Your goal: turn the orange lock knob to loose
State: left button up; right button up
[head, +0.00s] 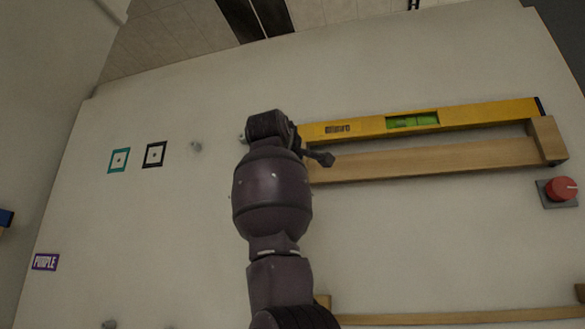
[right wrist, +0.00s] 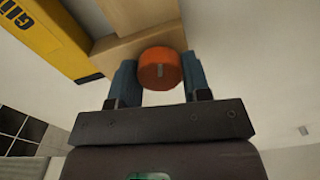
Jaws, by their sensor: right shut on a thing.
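The orange lock knob (right wrist: 160,69) is a round disc with a short grey mark that stands almost upright in the right wrist view. My right gripper (right wrist: 161,82) has one blue finger on each side of the knob and is shut on it. The knob sits at the end of a wooden block (right wrist: 127,46). In the head view my right arm covers the knob and the fingers. My left gripper is not in view.
A yellow spirit level (head: 465,115) lies along a wooden ledge (head: 430,159) on the pale wall. A red knob (head: 562,188) on a grey plate is at the right. Teal (head: 119,160) and black (head: 154,154) square markers and a PURPLE label (head: 45,262) are at the left.

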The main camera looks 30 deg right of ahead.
jog(key=n+p, duration=0.1)
jog(key=n, duration=2.1)
jog(key=shift+f, duration=0.15)
dwell(0.4)
jog(key=o, duration=0.9)
